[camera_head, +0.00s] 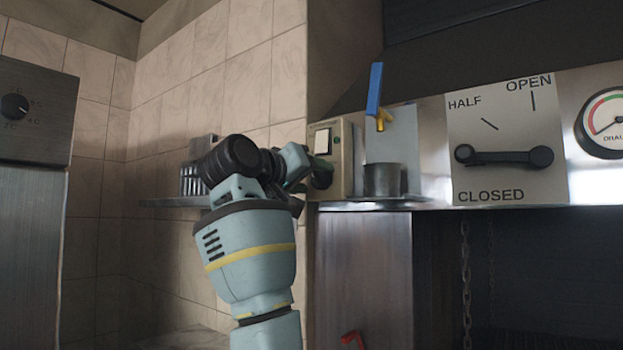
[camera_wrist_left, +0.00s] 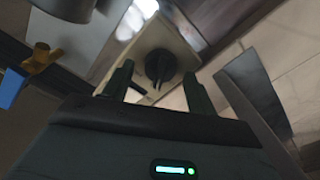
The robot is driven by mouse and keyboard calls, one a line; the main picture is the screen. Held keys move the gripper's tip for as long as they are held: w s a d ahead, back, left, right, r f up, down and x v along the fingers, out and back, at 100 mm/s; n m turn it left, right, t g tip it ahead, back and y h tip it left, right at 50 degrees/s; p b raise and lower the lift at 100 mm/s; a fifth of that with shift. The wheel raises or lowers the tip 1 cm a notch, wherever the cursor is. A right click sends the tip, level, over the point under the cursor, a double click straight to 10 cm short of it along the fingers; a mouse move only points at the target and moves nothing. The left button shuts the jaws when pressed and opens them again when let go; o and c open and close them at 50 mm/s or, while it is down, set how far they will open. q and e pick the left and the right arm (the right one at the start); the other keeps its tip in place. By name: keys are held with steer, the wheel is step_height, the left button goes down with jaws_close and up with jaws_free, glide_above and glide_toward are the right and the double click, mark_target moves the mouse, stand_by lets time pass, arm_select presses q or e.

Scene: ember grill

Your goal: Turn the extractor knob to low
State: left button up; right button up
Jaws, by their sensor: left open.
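The extractor knob (camera_head: 322,174) is a dark round knob on the lower part of a cream control plate (camera_head: 343,150), with a pale square switch (camera_head: 322,141) above it. My left gripper (camera_head: 308,168) is at the plate from the left and partly covers the knob. In the left wrist view the knob (camera_wrist_left: 160,65) sits on the plate ahead, between and beyond the two fingertips of my open left gripper (camera_wrist_left: 157,82). I cannot tell whether the fingers touch it. The plate's markings are too small to read. My right gripper is not in view.
Right of the plate are a blue-handled yellow valve (camera_head: 375,95), a metal cup (camera_head: 383,180) on a small shelf, and a damper lever (camera_head: 504,156) lying horizontal on its HALF, OPEN, CLOSED panel. A gauge (camera_head: 606,122) is at far right. A wall shelf (camera_head: 170,203) is behind my left arm.

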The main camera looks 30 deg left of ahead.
arm_select(q)
steer(key=shift+w, duration=0.3)
steer(key=c, duration=1)
steer(key=shift+n, duration=0.4)
steer(key=n, duration=0.5)
steer(key=shift+n, duration=0.3)
steer(key=n, duration=0.5)
steer(key=shift+n, duration=0.4)
